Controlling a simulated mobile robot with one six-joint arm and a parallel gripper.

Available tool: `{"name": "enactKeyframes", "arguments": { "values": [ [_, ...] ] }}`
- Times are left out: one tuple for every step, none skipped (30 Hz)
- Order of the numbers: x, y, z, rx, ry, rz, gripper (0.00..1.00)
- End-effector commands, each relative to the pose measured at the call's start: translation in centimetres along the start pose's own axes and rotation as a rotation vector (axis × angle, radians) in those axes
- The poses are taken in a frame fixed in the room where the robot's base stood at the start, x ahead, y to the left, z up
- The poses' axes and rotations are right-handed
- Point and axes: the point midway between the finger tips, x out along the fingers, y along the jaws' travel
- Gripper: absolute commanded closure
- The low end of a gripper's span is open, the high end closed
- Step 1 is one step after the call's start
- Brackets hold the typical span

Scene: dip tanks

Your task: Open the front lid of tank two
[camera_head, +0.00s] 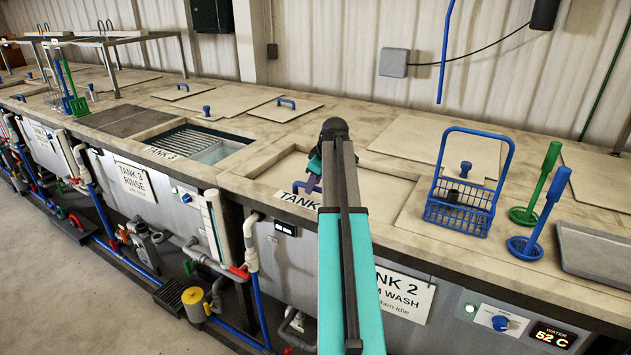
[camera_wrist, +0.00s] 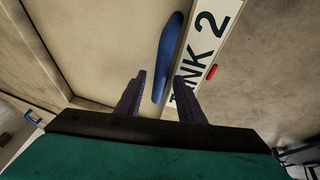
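The front lid of tank two (camera_head: 272,178) is a pale, stained panel lying flat and closed in the counter. It also fills much of the wrist view (camera_wrist: 105,45). Its blue bar handle (camera_wrist: 169,50) stands beside the white TANK 2 strip (camera_wrist: 215,40); the strip also shows in the head view (camera_head: 300,199). My gripper (camera_wrist: 160,78) is open over the lid, with the handle's near end appearing between its two dark fingers. No finger is clearly touching it. In the head view, my arm and wrist hide part of the lid, and handle and fingers are hard to separate.
Right of my arm are a blue wire basket (camera_head: 462,205), a green-handled tool (camera_head: 538,185), a blue-handled tool (camera_head: 541,215) and a grey tray (camera_head: 597,252). A rear lid (camera_head: 440,150) with a blue knob lies behind. Tank 3 (camera_head: 215,148) stands partly open at left.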

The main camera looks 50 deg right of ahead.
Motion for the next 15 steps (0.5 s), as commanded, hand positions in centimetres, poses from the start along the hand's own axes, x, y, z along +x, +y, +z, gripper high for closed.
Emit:
{"name": "enactKeyframes", "arguments": {
  "values": [
    [0.15,-0.01,-0.01,0.000,0.000,0.000,0.65],
    [0.22,-0.01,-0.01,0.000,0.000,0.000,0.65],
    [0.29,-0.01,0.00,0.000,0.000,0.000,0.65],
    [0.31,-0.01,0.00,0.000,0.000,0.000,0.65],
    [0.33,-0.01,0.00,0.000,0.000,0.000,0.65],
    [0.34,-0.01,0.00,0.000,0.000,0.000,0.65],
    [0.34,-0.01,0.00,0.000,0.000,0.000,0.65],
    [0.33,-0.01,0.00,0.000,0.000,0.000,0.65],
    [0.33,-0.01,0.00,0.000,0.000,0.000,0.65],
    [0.32,0.00,0.00,0.000,0.000,0.000,0.65],
    [0.31,0.00,0.00,0.000,0.000,0.000,0.65],
    [0.31,0.00,0.00,0.000,0.000,0.000,0.70],
    [0.31,0.00,0.01,0.000,0.000,0.000,0.75],
    [0.31,0.00,0.00,0.000,0.000,0.000,0.80],
    [0.30,0.00,0.01,0.000,0.000,0.000,0.87]
  ]
}}
